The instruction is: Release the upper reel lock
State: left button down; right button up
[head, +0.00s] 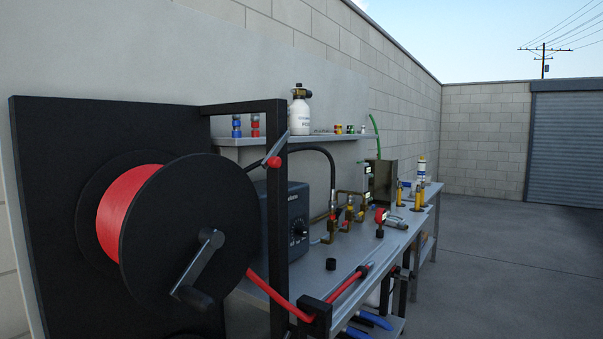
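A large black reel (183,245) wound with red hose (128,212) stands at the left on a black panel. A crank handle (198,270) sits on its front face. A small lever with a red part (273,161) is at the upper part of the black frame post (278,230), right of the reel. It looks like the upper reel lock; it is tilted, and I cannot tell its lock state. Neither of my grippers is in view.
A metal workbench (330,283) with a dark control box (287,222), brass fittings and valves runs along the wall. A shelf (290,140) above holds a white bottle (300,112). Red hose leaves the reel low, through a black block (314,316). Open floor (510,260) lies at right.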

aim_at(271, 160)
jog(key=i+l, duration=0.2)
jog(key=i+l+u, duration=0.15)
jog(key=l, duration=0.3)
jog(key=i+l, duration=0.25)
jog(key=i+l+u, duration=0.15)
jog(key=l, duration=0.25)
